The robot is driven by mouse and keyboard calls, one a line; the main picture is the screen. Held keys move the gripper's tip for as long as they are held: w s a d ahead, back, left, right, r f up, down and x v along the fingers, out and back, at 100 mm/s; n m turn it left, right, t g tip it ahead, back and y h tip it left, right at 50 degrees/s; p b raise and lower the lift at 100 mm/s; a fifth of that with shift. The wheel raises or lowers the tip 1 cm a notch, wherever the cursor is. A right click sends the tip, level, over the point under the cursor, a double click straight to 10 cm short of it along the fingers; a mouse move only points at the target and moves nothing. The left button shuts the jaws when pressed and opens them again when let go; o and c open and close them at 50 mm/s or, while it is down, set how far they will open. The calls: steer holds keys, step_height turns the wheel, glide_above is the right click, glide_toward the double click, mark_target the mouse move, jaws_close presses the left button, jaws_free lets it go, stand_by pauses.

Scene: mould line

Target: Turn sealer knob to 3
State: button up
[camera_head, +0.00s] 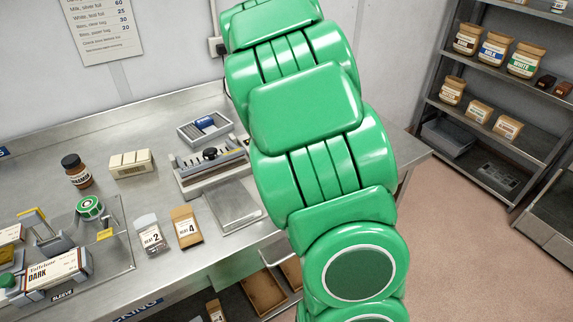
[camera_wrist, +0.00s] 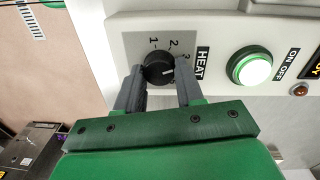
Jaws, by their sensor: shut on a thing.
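The black sealer knob (camera_wrist: 155,66) sits on a grey panel in the wrist view, beside a black HEAT label (camera_wrist: 202,63). The digits 1, 2 and 3 are printed around its upper right side. A light pointer mark on the knob faces right, on the side of the 3; the exact setting is hard to read. My gripper (camera_wrist: 159,72) is shut on the knob, one grey finger on each side. In the head view my green arm hides the gripper, and I cannot make out the knob there.
A lit green button (camera_wrist: 250,67) with an ON/OFF label and a small reddish lamp (camera_wrist: 299,90) sit right of the knob. The steel bench (camera_head: 135,205) holds Heat 2 and Heat 4 boxes, a jar and trays. A shelf rack (camera_head: 490,140) with jars stands at right.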

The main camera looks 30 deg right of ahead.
steer(key=o, duration=1)
steer(key=shift+o, duration=0.2)
steer(key=shift+w+r, duration=0.2)
steer(key=shift+r, duration=3.7)
steer(key=shift+a, duration=0.1)
